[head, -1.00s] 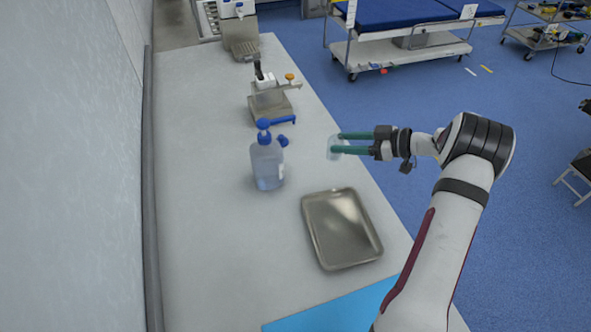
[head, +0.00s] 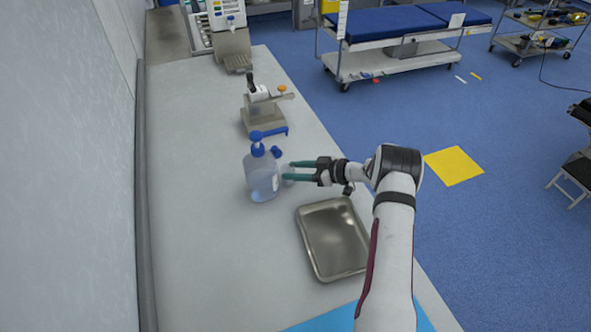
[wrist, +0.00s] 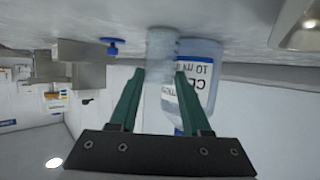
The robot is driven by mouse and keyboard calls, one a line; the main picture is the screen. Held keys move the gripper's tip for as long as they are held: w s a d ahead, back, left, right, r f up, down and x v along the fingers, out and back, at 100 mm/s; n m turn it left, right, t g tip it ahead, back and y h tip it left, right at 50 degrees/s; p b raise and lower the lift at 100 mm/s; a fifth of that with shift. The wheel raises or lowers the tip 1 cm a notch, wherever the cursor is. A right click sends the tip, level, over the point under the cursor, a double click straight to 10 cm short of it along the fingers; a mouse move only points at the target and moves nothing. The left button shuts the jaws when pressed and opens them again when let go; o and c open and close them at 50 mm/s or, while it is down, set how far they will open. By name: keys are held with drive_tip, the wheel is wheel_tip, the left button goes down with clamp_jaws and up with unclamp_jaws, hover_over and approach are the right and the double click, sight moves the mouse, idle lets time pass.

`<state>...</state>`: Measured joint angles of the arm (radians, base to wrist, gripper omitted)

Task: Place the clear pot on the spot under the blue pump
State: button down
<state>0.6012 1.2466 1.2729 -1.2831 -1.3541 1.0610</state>
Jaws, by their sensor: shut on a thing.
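The clear pot (wrist: 161,50) is between my gripper's green fingers in the wrist view; in the head view only a faint part of it (head: 287,179) shows. My gripper (head: 288,172) is shut on the pot. A clear bottle (head: 263,181) with a blue pump (head: 257,142) stands upright on the table, just left of my fingertips. Its blue spout (head: 276,151) points right, close above the pot's area. The bottle (wrist: 205,65) shows right behind the pot in the wrist view. I cannot tell whether the pot touches the table, and the spot under the spout is partly hidden.
A metal tray (head: 303,236) lies in front of the bottle, below my arm. A grey apparatus with a blue part (head: 262,120) stands behind the bottle. A wall (head: 60,180) borders the table on the left. The table (head: 195,230) is clear left of the tray.

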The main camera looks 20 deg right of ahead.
drive_tip(key=shift+c, duration=1.8)
unclamp_jaws()
drive_tip(key=shift+f, duration=0.1)
